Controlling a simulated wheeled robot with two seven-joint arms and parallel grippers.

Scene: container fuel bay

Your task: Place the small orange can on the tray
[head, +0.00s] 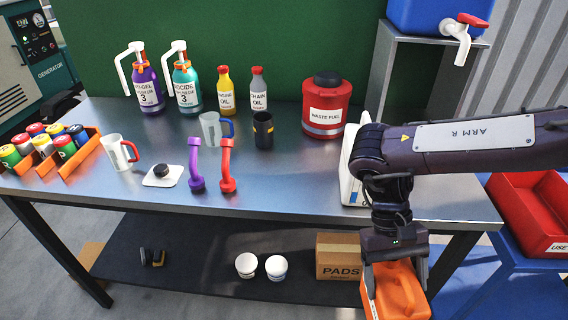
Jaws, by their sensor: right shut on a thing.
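The small orange can (398,292) hangs in my right gripper (396,272), below the right front corner of the table in the head view. The gripper points down with a finger on each side of the can's top. The can has a white label on its left side, and its bottom is cut off by the frame. A red tray-like bin (517,212) with a "USE" label stands at the far right on a blue stand, to the right of the can. I cannot tell whether it is the task's tray. My left gripper is out of view.
The metal table (290,180) holds several bottles, a clear jug (116,152), a red waste fuel can (327,108) and purple and red spouts (227,165). A white object (347,160) is partly hidden by my right arm. A PADS box (338,257) sits on the lower shelf.

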